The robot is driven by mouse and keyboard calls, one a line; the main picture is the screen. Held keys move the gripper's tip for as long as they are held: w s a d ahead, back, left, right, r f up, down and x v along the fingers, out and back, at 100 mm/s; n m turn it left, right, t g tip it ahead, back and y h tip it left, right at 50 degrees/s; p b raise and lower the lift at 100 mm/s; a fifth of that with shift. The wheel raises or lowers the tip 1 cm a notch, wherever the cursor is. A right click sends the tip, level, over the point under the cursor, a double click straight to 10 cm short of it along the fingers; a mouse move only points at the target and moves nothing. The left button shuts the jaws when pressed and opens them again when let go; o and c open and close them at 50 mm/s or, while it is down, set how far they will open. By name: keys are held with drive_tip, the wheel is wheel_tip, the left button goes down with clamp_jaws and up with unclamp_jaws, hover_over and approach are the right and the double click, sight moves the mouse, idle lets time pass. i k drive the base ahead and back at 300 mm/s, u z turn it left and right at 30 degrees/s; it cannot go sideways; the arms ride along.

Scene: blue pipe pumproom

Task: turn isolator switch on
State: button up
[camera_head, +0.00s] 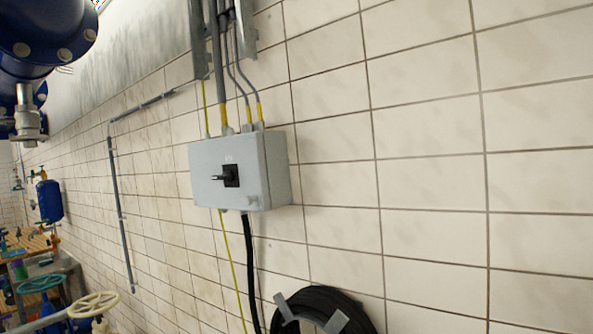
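The isolator switch is a light grey box (207,160) on the tiled wall, left of the middle of the head camera view. A black rotary handle (231,176) on a square black plate sits at the middle of its front face. The handle's grip points roughly sideways to the left in the picture; the markings around it are too small to read. My gripper does not show in this view, and nothing touches the handle.
Cables and conduits (217,70) enter the box from above, and a black cable (250,270) hangs below. A coiled black hose (318,300) hangs at the bottom. Blue pipework (45,30) juts in at upper left; handwheels (93,304) stand lower left. The right wall is bare.

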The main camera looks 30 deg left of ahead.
sight(227, 175)
drive_tip(key=i, duration=1.25)
drive_tip(key=u, duration=1)
drive_tip(key=i, duration=0.6)
drive_tip(key=u, duration=0.45)
